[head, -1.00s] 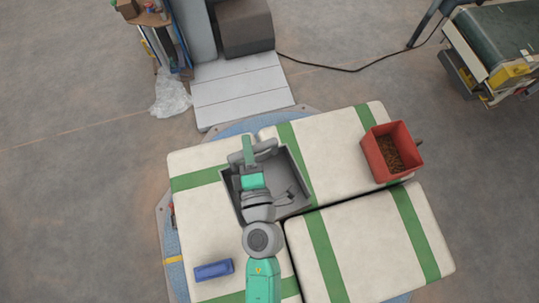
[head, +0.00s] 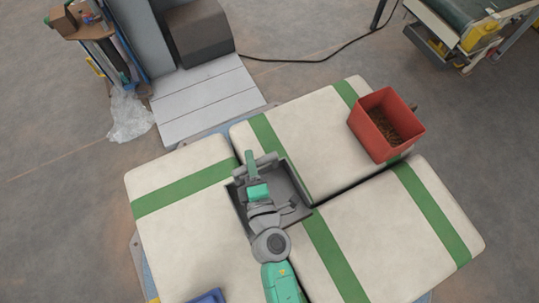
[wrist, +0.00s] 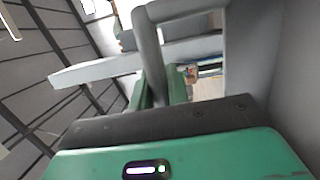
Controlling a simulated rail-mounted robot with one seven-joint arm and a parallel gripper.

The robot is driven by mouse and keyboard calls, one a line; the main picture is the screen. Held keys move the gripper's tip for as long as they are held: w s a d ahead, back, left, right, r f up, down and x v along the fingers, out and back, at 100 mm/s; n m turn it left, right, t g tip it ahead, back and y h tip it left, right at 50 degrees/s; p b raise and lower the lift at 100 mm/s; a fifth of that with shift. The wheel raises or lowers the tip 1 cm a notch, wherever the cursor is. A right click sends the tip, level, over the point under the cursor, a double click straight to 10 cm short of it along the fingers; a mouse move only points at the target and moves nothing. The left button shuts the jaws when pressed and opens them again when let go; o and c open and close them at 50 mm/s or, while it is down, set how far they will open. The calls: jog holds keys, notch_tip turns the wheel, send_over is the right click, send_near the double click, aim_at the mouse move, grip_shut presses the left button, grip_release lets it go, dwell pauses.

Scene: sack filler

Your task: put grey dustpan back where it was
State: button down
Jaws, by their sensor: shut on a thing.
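The grey dustpan (head: 290,188) is an open, box-like pan with raised walls, over the pallet of sacks near the middle of the head view. My gripper (head: 252,165) is at its upper left side, shut on the dustpan's handle. In the wrist view, the grey handle (wrist: 149,45) runs between the green fingers of my gripper (wrist: 160,88). A grey wall fills the right side of that view. My arm hides part of the pan, and I cannot tell whether the pan touches the sacks.
White sacks with green bands (head: 425,205) lie below and around the pan. A red bin (head: 366,130) with brown contents stands on the sacks at right. A blue object (head: 208,297) is cut off at the bottom edge. A conveyor (head: 455,25) is at upper right.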

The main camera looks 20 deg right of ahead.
jog(key=w+d+f+b, duration=0.2)
jog(key=w+d+b, duration=0.1)
jog(key=w, duration=0.4)
jog(key=w+d+f+b, duration=0.3)
jog(key=w, duration=0.4)
jog(key=shift+w+d, duration=0.15)
jog(key=shift+d, duration=0.25)
jog(key=c, duration=1.3)
grip_release()
jog(key=shift+f, duration=0.1)
jog(key=shift+c, duration=0.2)
jog(key=s, duration=0.4)
jog(key=s+a+p, duration=0.1)
jog(key=s, duration=0.3)
jog(key=s+a+p, duration=0.1)
jog(key=s, duration=0.3)
jog(key=shift+r, duration=0.2)
